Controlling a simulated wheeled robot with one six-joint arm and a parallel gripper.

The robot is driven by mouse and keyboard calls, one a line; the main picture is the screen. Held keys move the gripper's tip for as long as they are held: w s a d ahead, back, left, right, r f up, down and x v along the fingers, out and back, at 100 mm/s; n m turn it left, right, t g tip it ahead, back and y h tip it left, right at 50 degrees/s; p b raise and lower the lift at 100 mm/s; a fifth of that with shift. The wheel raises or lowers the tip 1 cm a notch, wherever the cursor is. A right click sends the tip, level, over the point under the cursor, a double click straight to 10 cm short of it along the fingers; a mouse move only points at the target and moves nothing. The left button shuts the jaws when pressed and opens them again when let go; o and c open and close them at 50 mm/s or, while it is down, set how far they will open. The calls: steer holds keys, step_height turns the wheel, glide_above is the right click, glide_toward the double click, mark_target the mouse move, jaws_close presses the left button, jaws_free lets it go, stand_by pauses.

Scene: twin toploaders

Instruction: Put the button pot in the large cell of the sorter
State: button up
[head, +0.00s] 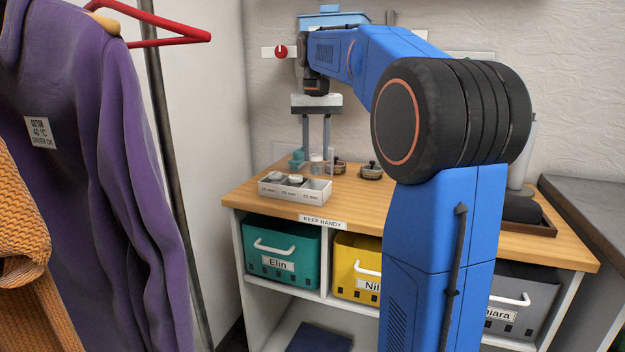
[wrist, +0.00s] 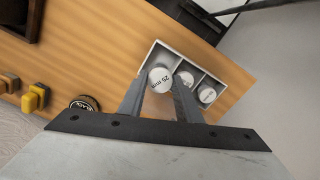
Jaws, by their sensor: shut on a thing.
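The button pot (wrist: 161,79), with a white lid reading "25 mm", is between the fingertips of my gripper (wrist: 160,84) in the wrist view. In the head view my gripper (head: 316,168) points down with the pale pot (head: 316,161) between its fingers, above the bench near the sorter's back right. The white sorter (head: 296,191) has three cells with size labels. Smaller white-lidded pots (head: 278,177) (head: 295,178) stand in its left and middle cells; the right, large cell looks empty. In the wrist view the held pot covers part of the sorter (wrist: 226,98).
A dark tray (head: 525,223) is at the bench's right end. Labelled bins (head: 281,252) sit below the wooden top (head: 420,230). Hanging clothes (head: 90,150) are at left.

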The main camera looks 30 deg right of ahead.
mark_target(316, 173)
steer(key=shift+f, duration=3.4)
steer(key=shift+f, duration=0.3)
steer(key=shift+s+f, duration=0.1)
steer(key=shift+f, duration=0.35)
steer(key=o, duration=1)
steer(key=shift+o, duration=0.2)
steer(key=shift+r, duration=0.65)
step_height(316, 173, up, 12)
steer(key=shift+r, duration=0.1)
